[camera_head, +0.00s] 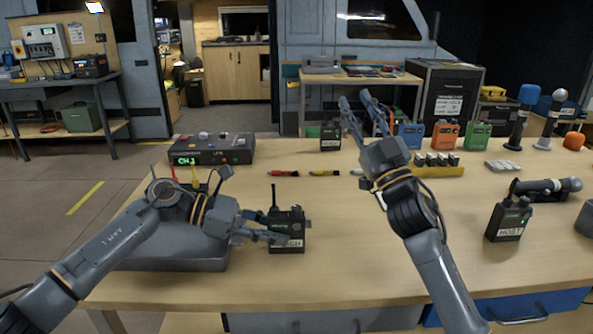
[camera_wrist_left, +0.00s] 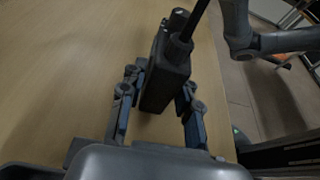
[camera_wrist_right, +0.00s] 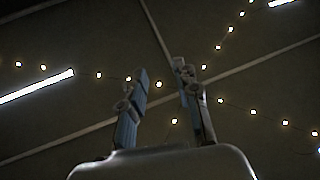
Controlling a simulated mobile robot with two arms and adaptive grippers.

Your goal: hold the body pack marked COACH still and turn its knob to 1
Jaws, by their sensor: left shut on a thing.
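The black body pack (camera_head: 290,222) stands upright on the table in the head view, with an antenna on top. Its white label (camera_head: 292,243) is partly covered by my gripper; only its last letters, CH, show. My left gripper (camera_head: 268,237) is shut on this pack low down, and the left wrist view shows the pack (camera_wrist_left: 168,75) between the two fingers. A small knob (camera_wrist_left: 179,17) seems to show on its top beside the antenna; its setting is unreadable. My right gripper (camera_head: 356,102) is open and empty, raised, with its fingers pointing up; its wrist view shows only ceiling.
A pack labelled HOST (camera_head: 508,220) stands at the right, near a microphone (camera_head: 548,186). Another black pack (camera_head: 331,136) and colored packs stand at the back. The table right of the held pack is clear.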

